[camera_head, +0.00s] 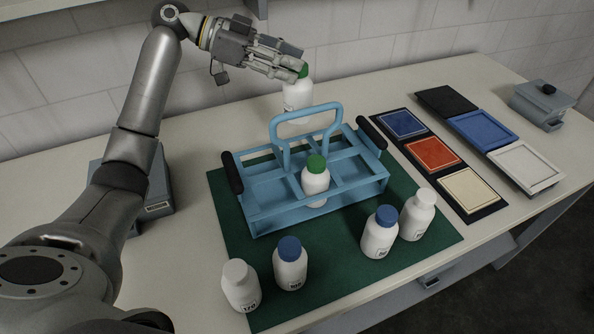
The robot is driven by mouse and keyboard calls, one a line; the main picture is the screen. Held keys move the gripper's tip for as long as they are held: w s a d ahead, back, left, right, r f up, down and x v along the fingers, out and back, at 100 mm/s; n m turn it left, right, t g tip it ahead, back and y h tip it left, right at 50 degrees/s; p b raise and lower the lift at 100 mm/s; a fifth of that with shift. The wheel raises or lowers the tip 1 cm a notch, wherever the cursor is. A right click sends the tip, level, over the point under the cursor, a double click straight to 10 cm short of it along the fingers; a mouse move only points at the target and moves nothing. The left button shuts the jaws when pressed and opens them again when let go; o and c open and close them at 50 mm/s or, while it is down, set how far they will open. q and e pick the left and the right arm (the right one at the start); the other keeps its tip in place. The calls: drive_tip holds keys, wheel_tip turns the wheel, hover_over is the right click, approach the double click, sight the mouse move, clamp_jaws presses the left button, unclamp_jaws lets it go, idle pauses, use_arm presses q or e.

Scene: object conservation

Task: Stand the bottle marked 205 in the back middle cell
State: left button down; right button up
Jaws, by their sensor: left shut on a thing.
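My left gripper (292,61) is shut on a white bottle with a green cap (298,98). It holds this bottle roughly upright by the cap, behind the rack's handle in the picture. The bottle's label is too small to read. The blue carrying rack (268,222) stands on a green mat (225,205), its cells open at the top. Another green-capped bottle (316,182) stands in the front middle cell. The back middle cell lies partly behind the handle (308,109); I see no bottle in it. My right gripper is not in view.
In front of the rack stand white-capped bottles (241,287) (418,215) and blue-capped bottles (290,266) (380,234). Coloured trays (434,153) lie at the right, with a grey box (541,105) beyond. The rack's arched handle rises above its cells.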

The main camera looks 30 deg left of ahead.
sight(288, 110)
use_arm(q)
wheel_tip(288, 110, down, 6)
drive_tip(key=shift+r+b, duration=0.25)
drive_tip(key=shift+b, duration=0.6)
drive_tip(key=shift+f, duration=0.4)
wheel_tip(288, 110, down, 5)
drive_tip(key=shift+f+p, duration=0.15)
drive_tip(key=shift+p, duration=0.55)
wheel_tip(288, 110, down, 4)
drive_tip(key=shift+f+p, duration=0.25)
drive_tip(key=shift+p, duration=0.2)
drive_tip(key=c, duration=1.4)
unclamp_jaws()
drive_tip(key=shift+f, duration=0.1)
drive_tip(key=o, duration=0.4)
drive_tip(key=shift+o, duration=0.2)
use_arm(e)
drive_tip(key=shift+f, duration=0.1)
